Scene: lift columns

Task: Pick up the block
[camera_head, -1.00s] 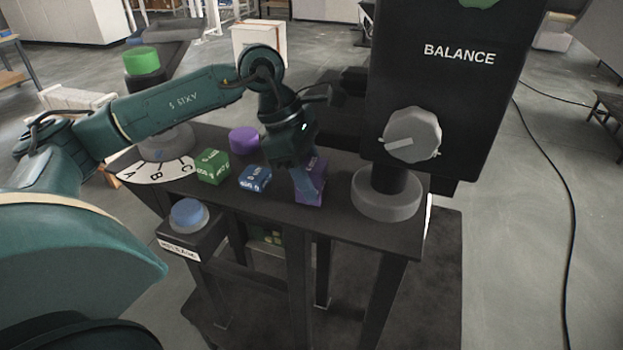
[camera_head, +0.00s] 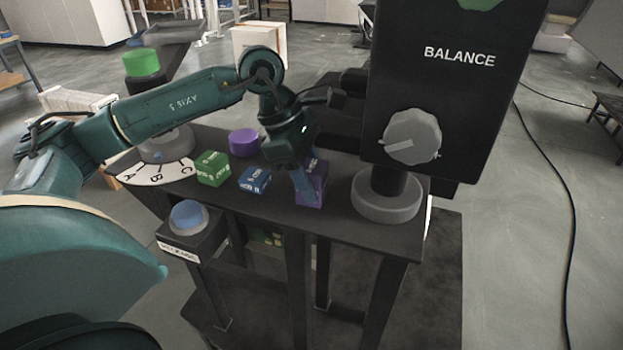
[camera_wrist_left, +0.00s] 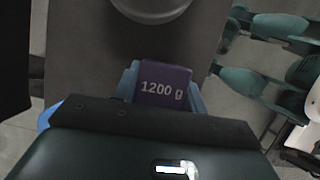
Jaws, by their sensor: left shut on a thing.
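My left gripper (camera_head: 304,183) is shut on the purple block (camera_head: 316,189) near the right part of the dark table. In the left wrist view the purple block (camera_wrist_left: 162,84) reads "1200 g" and sits between the two blue fingers. Whether it touches the table top is hard to tell. A blue block (camera_head: 255,180) lies just left of it and a green block (camera_head: 213,168) further left. My right gripper does not show.
A black panel marked "BALANCE" (camera_head: 458,58) with a grey knob (camera_head: 412,136) stands on a round grey base (camera_head: 387,195) at right. A purple disc (camera_head: 244,141) lies behind the blocks. A blue button (camera_head: 188,216) is at the front left. A lettered dial (camera_head: 156,172) is at left.

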